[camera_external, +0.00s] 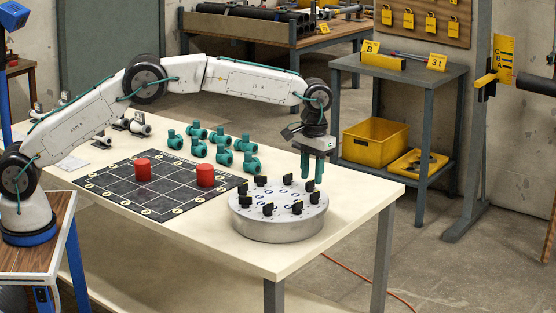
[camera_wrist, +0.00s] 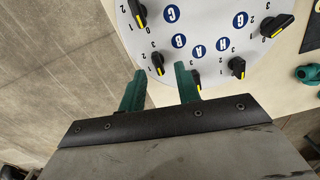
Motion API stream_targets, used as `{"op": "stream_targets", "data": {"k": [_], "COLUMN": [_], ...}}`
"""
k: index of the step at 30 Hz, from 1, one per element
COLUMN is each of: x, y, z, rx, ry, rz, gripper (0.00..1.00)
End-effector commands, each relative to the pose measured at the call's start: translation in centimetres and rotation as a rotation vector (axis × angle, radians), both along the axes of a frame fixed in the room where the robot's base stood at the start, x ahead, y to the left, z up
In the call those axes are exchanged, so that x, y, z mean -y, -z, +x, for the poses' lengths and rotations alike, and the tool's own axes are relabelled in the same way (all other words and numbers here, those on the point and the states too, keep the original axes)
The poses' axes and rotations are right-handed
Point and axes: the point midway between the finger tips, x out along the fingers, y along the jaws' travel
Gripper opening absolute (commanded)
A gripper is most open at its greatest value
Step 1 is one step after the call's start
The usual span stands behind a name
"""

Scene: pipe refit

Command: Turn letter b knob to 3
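A round grey dial plate (camera_external: 275,226) with several black knobs stands on the table. In the wrist view its white face (camera_wrist: 207,22) shows upside-down letters in blue discs. The knob nearest letter B (camera_wrist: 158,62) is black with a yellow mark toward the lower side of the picture; small numbers sit around it, and its exact setting is hard to read. My gripper (camera_external: 311,178) points down over the plate's far right side. In the wrist view its teal fingers (camera_wrist: 160,70) are apart, with the B knob showing between their tips. Contact is not visible.
A black grid board (camera_external: 150,190) with two red cylinders (camera_external: 205,175) lies left of the plate. Several teal pipe fittings (camera_external: 198,147) stand behind. The table's right end is clear.

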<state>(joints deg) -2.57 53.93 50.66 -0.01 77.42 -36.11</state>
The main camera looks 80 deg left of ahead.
Motion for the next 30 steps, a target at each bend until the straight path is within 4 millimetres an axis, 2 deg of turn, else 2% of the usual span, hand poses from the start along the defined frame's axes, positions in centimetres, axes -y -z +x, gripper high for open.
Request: {"op": "stream_targets", "data": {"k": [1, 2, 5, 8, 15, 21, 30], "x": [0.0, 0.0, 0.0, 0.0, 0.0, 0.0, 0.0], "y": [-2.0, -2.6, -2.1, -1.3, 2.5, 4.9, 5.5], "z": [0.9, 1.1, 0.9, 0.9, 0.8, 0.8, 0.8], "rx": [0.036, 0.046, 0.033, 0.033, 0.033, 0.033, 0.035], "ry": [-0.032, -0.056, -0.104, -0.114, -0.112, -0.111, -0.111], "rz": [0.002, 0.003, 0.004, 0.004, 0.004, 0.004, 0.004], "gripper": [0.33, 0.33, 0.33, 0.33, 0.33, 0.33, 0.33]}}
